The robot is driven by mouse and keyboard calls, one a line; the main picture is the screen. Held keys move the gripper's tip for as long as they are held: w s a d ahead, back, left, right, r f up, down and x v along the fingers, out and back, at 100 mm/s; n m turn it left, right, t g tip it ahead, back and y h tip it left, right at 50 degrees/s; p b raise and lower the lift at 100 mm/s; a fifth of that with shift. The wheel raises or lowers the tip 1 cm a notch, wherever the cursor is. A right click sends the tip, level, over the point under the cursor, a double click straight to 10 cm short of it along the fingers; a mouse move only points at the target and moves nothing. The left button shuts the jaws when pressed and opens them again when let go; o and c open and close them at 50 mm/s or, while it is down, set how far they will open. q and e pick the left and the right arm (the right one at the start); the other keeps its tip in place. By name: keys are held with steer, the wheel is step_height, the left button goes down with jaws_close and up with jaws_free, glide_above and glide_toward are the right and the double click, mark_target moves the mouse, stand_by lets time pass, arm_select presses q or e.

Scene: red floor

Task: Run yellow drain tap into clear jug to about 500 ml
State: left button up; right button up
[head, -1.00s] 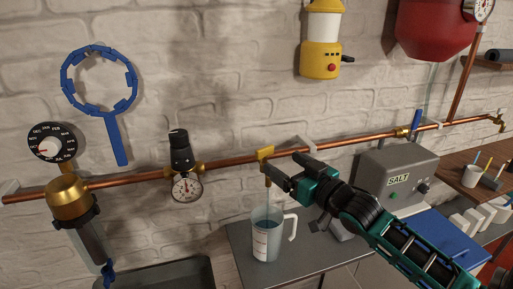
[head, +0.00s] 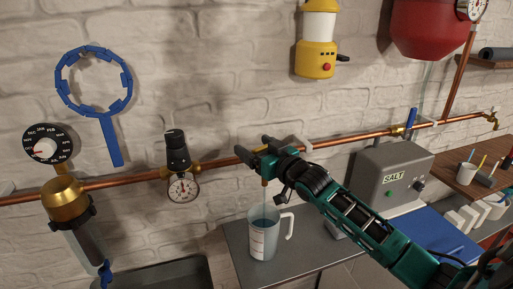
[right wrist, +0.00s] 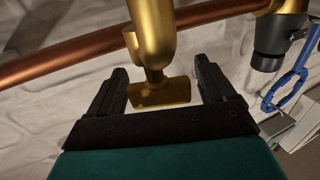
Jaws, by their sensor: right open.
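The clear jug (head: 264,241) stands upright on the grey counter under the copper pipe, its handle to the right. It holds bluish water; its exact level against the marks is too small to read. A thin bluish stream shows between the spout (head: 264,183) and the jug. My right gripper (head: 253,146) is open at the yellow drain tap, covering most of it in the head view. In the right wrist view, the yellow tap handle (right wrist: 160,94) lies between the two open fingers, with a gap on each side. My left gripper is not in view.
The copper pipe (head: 335,141) runs along the brick wall. A pressure gauge (head: 183,188) and a brass filter (head: 66,200) are to the left. A grey SALT box (head: 385,178) stands right of the jug, behind my right arm. A blue ring wrench (head: 113,140) hangs on the wall.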

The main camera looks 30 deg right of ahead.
steer(key=shift+c, duration=0.5)
steer(key=c, duration=0.9)
steer(key=shift+o, duration=0.2)
steer(key=shift+h, duration=0.3)
steer(key=shift+m+h, duration=0.7)
steer(key=shift+h, duration=0.1)
steer(key=shift+d+m+g+h, duration=0.15)
steer(key=shift+m+h, duration=0.45)
steer(key=shift+h, duration=0.35)
steer(key=shift+d+m+g+h, duration=0.15)
steer(key=shift+m+h, duration=0.45)
steer(key=shift+h, duration=0.35)
steer(key=o, duration=1)
steer(key=shift+c, duration=0.2)
